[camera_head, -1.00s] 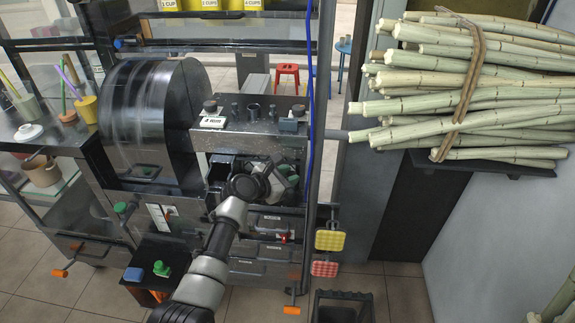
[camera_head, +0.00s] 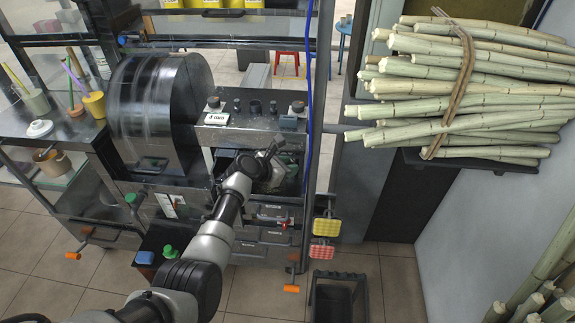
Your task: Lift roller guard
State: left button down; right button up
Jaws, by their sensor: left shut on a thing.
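The press machine stands in the middle, with a large dark glossy drum (camera_head: 160,115) on its left and a control panel (camera_head: 245,108) on top. Below the panel is an open roller bay. My left gripper (camera_head: 272,155) is at the front of this bay, near its upper right, shut on what seems to be the edge of the roller guard (camera_head: 289,176). The guard looks dark and partly see-through. My wrist and the gripper body hide much of it and the exact grip. My right gripper is not in view.
A large bundle of sugarcane (camera_head: 470,85) lies on a wall shelf at the right. A dark bin (camera_head: 338,298) stands on the floor. Yellow (camera_head: 327,227) and red pads hang beside the press. More cane leans at bottom right.

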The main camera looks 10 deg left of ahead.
pick_arm(q)
jog(key=shift+s+f, duration=0.1)
jog(key=shift+f, duration=0.05)
jog(key=c, duration=0.9)
grip_release()
jog(key=shift+o, duration=0.2)
jog(key=shift+r, duration=0.2)
jog(key=p+v, duration=0.1)
jog(key=v, duration=0.9)
jog(key=shift+s, duration=0.2)
jog(key=shift+a+r, duration=0.1)
jog(key=shift+a, duration=0.05)
jog(key=shift+c, duration=0.5)
